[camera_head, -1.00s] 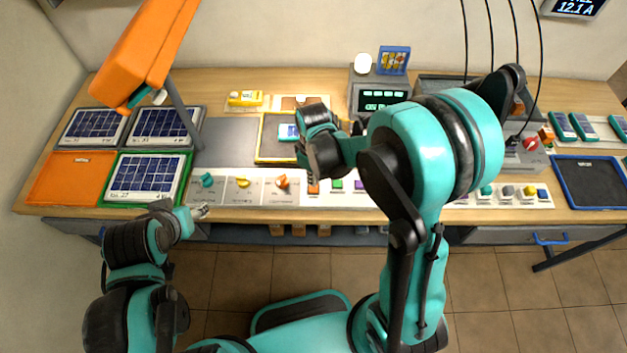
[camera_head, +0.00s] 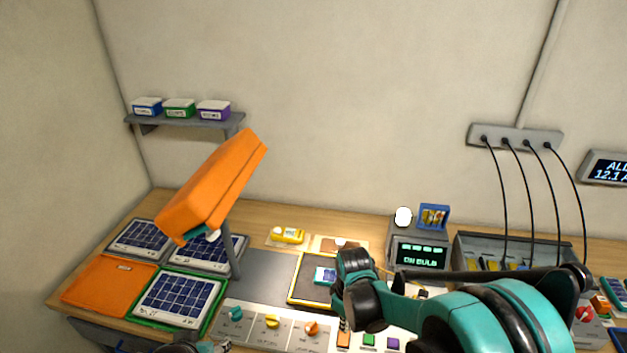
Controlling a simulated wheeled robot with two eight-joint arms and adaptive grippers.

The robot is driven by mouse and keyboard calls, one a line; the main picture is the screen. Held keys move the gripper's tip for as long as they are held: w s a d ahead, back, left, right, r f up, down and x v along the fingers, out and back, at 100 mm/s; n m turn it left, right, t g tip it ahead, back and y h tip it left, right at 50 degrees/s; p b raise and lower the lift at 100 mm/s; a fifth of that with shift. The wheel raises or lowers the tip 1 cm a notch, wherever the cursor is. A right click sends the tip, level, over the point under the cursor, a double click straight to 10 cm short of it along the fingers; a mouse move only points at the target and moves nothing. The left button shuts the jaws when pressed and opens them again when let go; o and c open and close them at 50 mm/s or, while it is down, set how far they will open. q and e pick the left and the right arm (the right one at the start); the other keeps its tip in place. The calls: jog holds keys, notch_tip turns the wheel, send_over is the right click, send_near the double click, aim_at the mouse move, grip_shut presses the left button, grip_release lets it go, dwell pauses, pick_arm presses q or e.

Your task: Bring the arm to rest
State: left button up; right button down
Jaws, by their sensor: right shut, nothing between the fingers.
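My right arm (camera_head: 480,315) comes in from the lower right and reaches left over the bench. My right gripper (camera_head: 340,300) is shut and empty, just right of a yellow-edged dark tray (camera_head: 296,290). Its wrist hides part of that tray, and the fingers are mostly hidden. A small teal-and-white block (camera_head: 325,276) lies in the tray beside the wrist; I cannot tell whether they touch. My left gripper (camera_head: 212,347) barely shows at the bottom edge, in front of the bench, and its fingers are unclear.
An orange lamp head (camera_head: 213,188) overhangs solar panels (camera_head: 178,301) at left. A knob panel (camera_head: 270,326) lies along the front. A tester with a green display (camera_head: 421,255) stands behind my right arm. Black cables (camera_head: 529,190) hang from the wall at right. A shelf (camera_head: 185,121) holds three boxes.

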jog(key=s+d+r+m+t+b, duration=0.2)
jog(key=s+m+t+b, duration=0.1)
jog(key=s+m+b, duration=0.1)
jog(key=s+d+r+m+t+b, duration=0.2)
jog(key=s+m+t+b, duration=0.2)
jog(key=s+b, duration=0.2)
jog(key=shift+s+d+r+m, duration=0.15)
jog(key=shift+d+r+m, duration=0.05)
jog(key=shift+d+m, duration=0.2)
dwell(0.6)
